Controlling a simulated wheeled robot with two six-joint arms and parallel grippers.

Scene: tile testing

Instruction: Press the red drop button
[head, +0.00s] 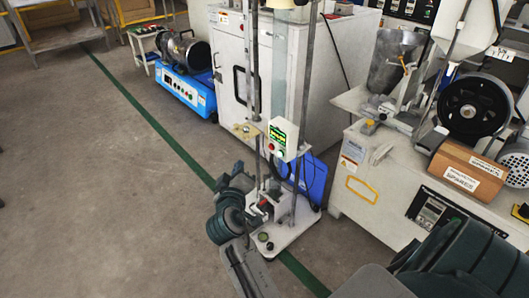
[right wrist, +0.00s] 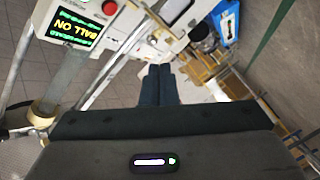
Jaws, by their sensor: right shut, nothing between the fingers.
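The red button (head: 271,146) is on the face of a pale control box (head: 291,152) with a lit green display, mounted on the tall test stand. In the right wrist view the red button (right wrist: 110,7) is at the top edge, up and left of the fingertips, beside the display (right wrist: 75,27) reading "BALL ON". My right gripper (head: 238,168) is low and left of the box in the head view, apart from the button. Its fingers (right wrist: 157,72) are shut and empty in the right wrist view. My left gripper is not in view.
The stand's white base (head: 285,235) and its upright poles are close to my right gripper. A white cabinet (head: 230,85) stands behind, with a blue machine (head: 185,90) to its left. A bench (head: 350,180) with equipment is at right. The floor at left is clear.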

